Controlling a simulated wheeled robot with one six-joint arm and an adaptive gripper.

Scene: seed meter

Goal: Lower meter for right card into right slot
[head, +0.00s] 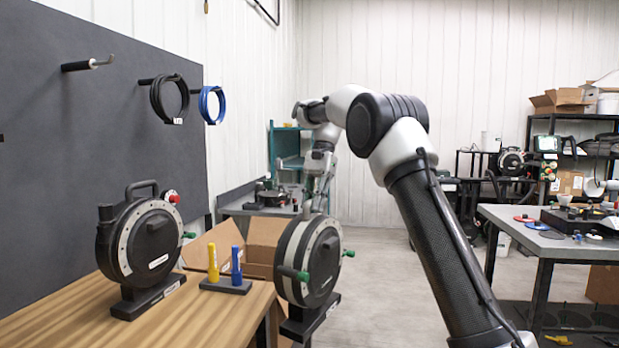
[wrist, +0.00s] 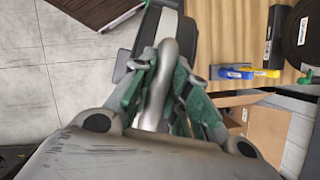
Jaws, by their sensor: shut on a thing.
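A round seed meter (head: 308,262) with a black face, pale rim and green knobs hangs upright under my gripper in the head view. It shows partly in the wrist view (wrist: 152,32), behind the fingers. My gripper (head: 317,203) is above it; in the wrist view the green-padded fingers (wrist: 160,95) are shut on its curved handle. A black foot (head: 312,318) shows below the meter, right of the table edge; whether it bears on anything is hidden. A similar meter (head: 145,240) stands upright on a black base on the table. I cannot make out a card or a slot.
The wooden table (head: 205,320) carries a small black holder (head: 225,285) with a yellow and a blue piece. Cardboard boxes (head: 263,245) stand behind. A dark panel (head: 90,130) with hanging rings is at left. A grey workbench (head: 550,250) is at right, with open floor between.

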